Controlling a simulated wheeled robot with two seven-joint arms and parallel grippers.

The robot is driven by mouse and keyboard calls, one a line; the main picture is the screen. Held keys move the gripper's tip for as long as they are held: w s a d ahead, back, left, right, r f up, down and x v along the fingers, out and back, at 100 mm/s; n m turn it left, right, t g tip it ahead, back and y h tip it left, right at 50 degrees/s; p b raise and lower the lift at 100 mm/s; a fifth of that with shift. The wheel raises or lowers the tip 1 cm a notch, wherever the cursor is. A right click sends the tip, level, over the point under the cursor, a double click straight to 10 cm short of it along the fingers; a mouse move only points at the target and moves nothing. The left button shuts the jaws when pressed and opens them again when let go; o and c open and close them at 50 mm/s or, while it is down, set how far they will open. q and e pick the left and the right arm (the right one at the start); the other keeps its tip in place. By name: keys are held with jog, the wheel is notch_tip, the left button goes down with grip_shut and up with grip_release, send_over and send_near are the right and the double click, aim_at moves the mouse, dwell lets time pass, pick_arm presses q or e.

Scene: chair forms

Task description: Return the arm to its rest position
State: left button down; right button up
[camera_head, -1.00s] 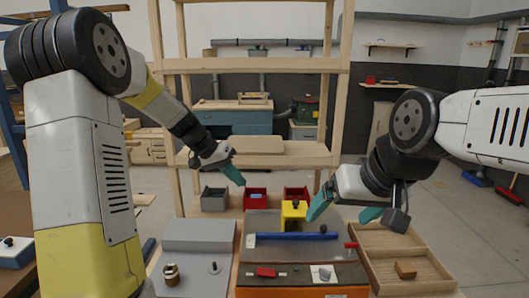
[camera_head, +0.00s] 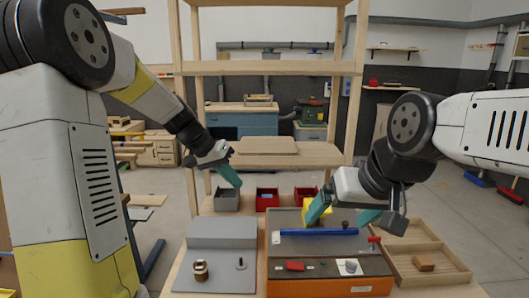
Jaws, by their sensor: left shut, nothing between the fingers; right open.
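My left gripper (camera_head: 232,176) is shut and empty. Its teal fingers point down and to the right, in front of the wooden shelf and above or near the grey bin (camera_head: 226,203); the exact gap cannot be told. My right gripper (camera_head: 344,213) is open, with its teal fingers spread apart and nothing seen between them. It hangs over the right part of the orange-and-grey workbench unit (camera_head: 325,286). Its left finger partly hides a yellow block (camera_head: 309,214). A blue bar (camera_head: 318,232) lies across the unit in front of the fingers.
Red bins (camera_head: 267,203) stand beside the grey bin. A grey fixture (camera_head: 215,262) is left of the unit. A wooden tray (camera_head: 432,274) holding a small wooden block (camera_head: 424,263) is at the right. Wooden shelf posts (camera_head: 183,120) rise behind my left gripper.

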pick_arm(q)
jog(key=s+a+r+n+t+y, duration=0.1)
jog(key=s+a+r+n+y, duration=0.1)
jog(key=s, duration=1)
jog(key=s+a+r+n+t+y, duration=0.2)
jog(key=s+a+r, duration=0.1)
jog(key=s, duration=1)
jog(key=shift+a, duration=0.15)
jog(key=shift+r, duration=0.1)
